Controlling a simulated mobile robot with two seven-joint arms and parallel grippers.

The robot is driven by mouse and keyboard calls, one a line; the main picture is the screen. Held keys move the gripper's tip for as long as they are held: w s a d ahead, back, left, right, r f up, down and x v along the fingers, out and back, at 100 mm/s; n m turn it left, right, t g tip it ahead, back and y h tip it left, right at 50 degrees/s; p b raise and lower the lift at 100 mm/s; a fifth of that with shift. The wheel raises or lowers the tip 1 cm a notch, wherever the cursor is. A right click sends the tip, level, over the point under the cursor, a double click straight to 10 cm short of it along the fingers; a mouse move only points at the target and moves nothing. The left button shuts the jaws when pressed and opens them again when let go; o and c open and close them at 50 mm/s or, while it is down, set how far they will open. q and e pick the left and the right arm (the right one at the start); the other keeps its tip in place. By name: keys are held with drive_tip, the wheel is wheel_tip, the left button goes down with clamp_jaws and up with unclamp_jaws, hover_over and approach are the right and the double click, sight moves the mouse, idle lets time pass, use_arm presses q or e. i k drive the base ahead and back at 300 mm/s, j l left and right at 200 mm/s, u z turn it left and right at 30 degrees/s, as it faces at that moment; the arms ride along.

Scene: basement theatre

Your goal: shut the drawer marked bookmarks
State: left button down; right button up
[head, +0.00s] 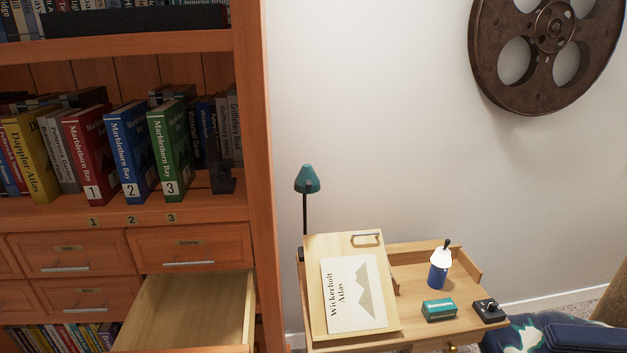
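One drawer (197,305) stands pulled far out of the wooden bookcase, at the lower right of its drawer block. Its pale inside looks empty where it shows. Its front is at the picture's lower edge, and no label on it can be read. The upper right drawer (190,257), the upper left drawer (72,261) and the lower left drawer (88,301) are shut. They have metal handles and small label plates too small to read for sure. Neither of my grippers is in view.
Books stand on the shelf (55,212) above the drawers. Right of the bookcase, a small desk (420,328) carries a sloped stand with an atlas (352,295), a blue bottle (438,275) and a teal box (439,310). A teal lamp (307,180) stands behind it.

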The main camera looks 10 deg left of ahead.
sight(210, 311)
drive_tip(key=j+u, duration=0.2)
drive_tip(key=u, duration=0.95)
drive_tip(key=i+l, duration=0.05)
